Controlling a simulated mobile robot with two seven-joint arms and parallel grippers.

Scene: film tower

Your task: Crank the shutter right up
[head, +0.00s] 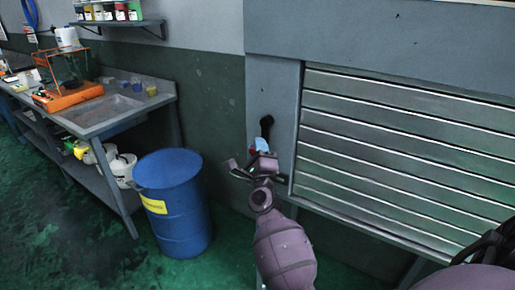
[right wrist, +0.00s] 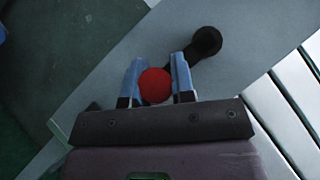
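The slatted metal shutter (head: 400,150) fills the framed opening at the right of the head view, its slats reaching down to the sill. The black crank (head: 266,124) is on the grey post left of it; its hub also shows in the right wrist view (right wrist: 207,41). The crank's red knob (right wrist: 155,86) sits between the blue fingers of my right gripper (right wrist: 156,78), which touch it on both sides. In the head view my right gripper (head: 262,147) is at the crank, just below its hub, and mostly hides the knob. My left gripper is not in view.
A blue drum (head: 174,205) stands on the green floor left of my right arm. A workbench (head: 110,115) with a sink and an orange-framed device (head: 70,85) is farther left. A shelf (head: 118,22) with bottles hangs above it. A sill (head: 375,233) juts out below the shutter.

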